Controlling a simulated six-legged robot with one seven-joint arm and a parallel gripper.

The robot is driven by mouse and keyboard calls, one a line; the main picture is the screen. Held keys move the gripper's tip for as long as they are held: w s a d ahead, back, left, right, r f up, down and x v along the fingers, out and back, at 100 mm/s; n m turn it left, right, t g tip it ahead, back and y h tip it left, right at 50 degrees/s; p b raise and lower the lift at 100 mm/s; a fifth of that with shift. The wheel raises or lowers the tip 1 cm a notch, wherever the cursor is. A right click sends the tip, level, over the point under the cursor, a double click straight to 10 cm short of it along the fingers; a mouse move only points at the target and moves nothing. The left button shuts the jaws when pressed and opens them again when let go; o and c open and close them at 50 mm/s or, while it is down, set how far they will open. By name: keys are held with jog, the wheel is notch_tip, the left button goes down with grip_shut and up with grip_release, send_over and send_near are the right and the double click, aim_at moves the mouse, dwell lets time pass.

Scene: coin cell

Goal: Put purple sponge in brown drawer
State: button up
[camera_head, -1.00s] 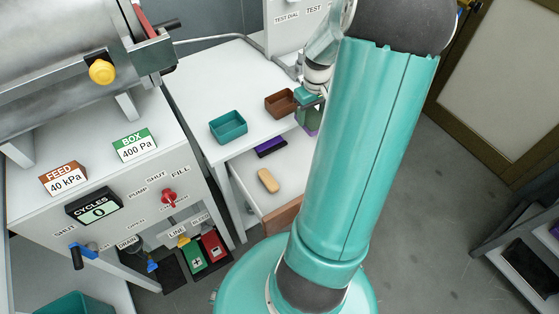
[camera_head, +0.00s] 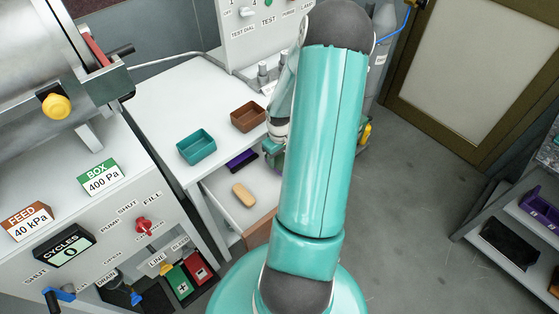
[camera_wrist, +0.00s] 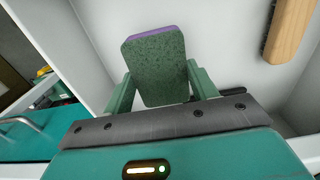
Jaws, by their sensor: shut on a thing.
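My gripper (camera_wrist: 160,88) is shut on the purple sponge (camera_wrist: 158,66), which shows a dark green rough face and a thin purple edge in the wrist view. White drawer walls and floor show behind and around the sponge there. In the head view my gripper (camera_head: 273,147) is at the far right part of the open drawer, and my arm hides most of the sponge. The brown drawer (camera_head: 261,229) has a brown front and a white inside, and is pulled out. I cannot tell whether the sponge touches the drawer floor.
The tan one shows as a wooden piece (camera_wrist: 288,30) in the wrist view. A teal tray (camera_head: 197,148) and a brown tray (camera_head: 248,117) stand on the white tabletop (camera_head: 165,110).

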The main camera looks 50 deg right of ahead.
jog(key=shift+f, duration=1.3)
jog(key=shift+f, duration=0.1)
jog(key=o, duration=0.9)
